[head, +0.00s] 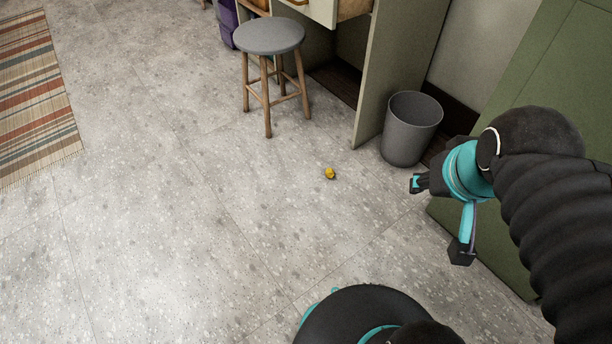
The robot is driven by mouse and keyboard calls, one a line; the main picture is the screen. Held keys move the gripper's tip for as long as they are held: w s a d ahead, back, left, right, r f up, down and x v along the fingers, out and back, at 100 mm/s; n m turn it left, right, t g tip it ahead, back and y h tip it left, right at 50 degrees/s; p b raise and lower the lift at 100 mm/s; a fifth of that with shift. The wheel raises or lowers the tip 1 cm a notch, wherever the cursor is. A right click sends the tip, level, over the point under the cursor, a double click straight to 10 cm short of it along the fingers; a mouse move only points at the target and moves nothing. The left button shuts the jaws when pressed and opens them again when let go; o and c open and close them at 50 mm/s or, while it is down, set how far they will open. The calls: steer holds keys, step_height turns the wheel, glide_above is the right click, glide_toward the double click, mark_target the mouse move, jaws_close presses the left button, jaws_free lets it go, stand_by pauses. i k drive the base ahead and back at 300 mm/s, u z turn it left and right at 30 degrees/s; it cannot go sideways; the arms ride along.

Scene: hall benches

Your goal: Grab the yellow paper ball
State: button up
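The yellow paper ball (330,173) is small and crumpled. It lies on the grey speckled floor, right of the image centre, in front of the stool and left of the bin. My gripper (417,184) hangs at the right, at the end of my black and teal arm. It is apart from the ball, to its right in the picture. The fingertips are small and seen from behind and above, so I cannot tell whether they are open or shut. Nothing shows held in them.
A grey round stool (268,37) with wooden legs stands behind the ball. A grey bin (410,128) stands by a desk side panel (402,65). A green panel (545,75) is at the right. A striped rug (35,95) lies at left. The floor around the ball is clear.

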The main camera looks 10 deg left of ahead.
mark_target(330, 173)
steer(key=u, duration=1.9)
steer(key=i, duration=3.1)
steer(key=z, duration=3)
